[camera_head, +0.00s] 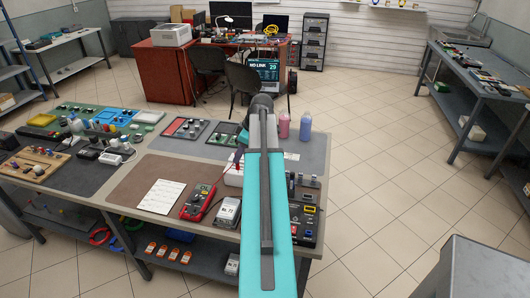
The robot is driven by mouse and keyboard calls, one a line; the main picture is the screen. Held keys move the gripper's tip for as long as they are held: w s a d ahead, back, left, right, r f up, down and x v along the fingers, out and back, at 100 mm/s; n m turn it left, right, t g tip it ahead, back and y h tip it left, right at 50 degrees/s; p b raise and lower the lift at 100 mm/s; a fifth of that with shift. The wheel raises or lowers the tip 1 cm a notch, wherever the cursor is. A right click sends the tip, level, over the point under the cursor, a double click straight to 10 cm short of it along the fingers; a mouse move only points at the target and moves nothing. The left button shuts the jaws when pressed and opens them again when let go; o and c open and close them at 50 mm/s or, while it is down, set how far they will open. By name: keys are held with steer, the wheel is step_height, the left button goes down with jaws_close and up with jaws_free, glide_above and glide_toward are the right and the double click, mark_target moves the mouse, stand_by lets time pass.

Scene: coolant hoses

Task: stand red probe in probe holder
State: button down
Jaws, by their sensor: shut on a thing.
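A red multimeter (196,203) lies on the near part of the workbench, left of my arm. A thin dark-red lead (216,200) runs from it up and right toward my gripper (239,154). My gripper hangs at the left of the arm's far end, over the bench. It is small and partly covered by my arm. It is shut, and the lead leads to what it holds, apparently the red probe; the probe itself is too small to make out clearly. I cannot pick out the probe holder with certainty; my arm covers part of the bench.
Left of my arm are a white paper sheet (162,196) and a grey meter (228,211). A dark device panel (306,222) stands to the right. Pink (284,125) and blue (305,126) bottles stand at the back. A brown mat (137,182) is mostly clear.

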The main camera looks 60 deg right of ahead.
steer(key=s+d+p, duration=0.1)
steer(key=s+d, duration=0.5)
steer(key=s, duration=0.2)
steer(key=shift+f, duration=0.3)
steer(key=shift+f, duration=0.15)
steer(key=shift+f+b, duration=0.8)
steer(key=shift+f, duration=1.05)
step_height(320, 180, down, 6)
steer(key=b, duration=0.4)
stand_by(2.7)
stand_by(0.3)
steer(key=c, duration=1.4)
jaws_free()
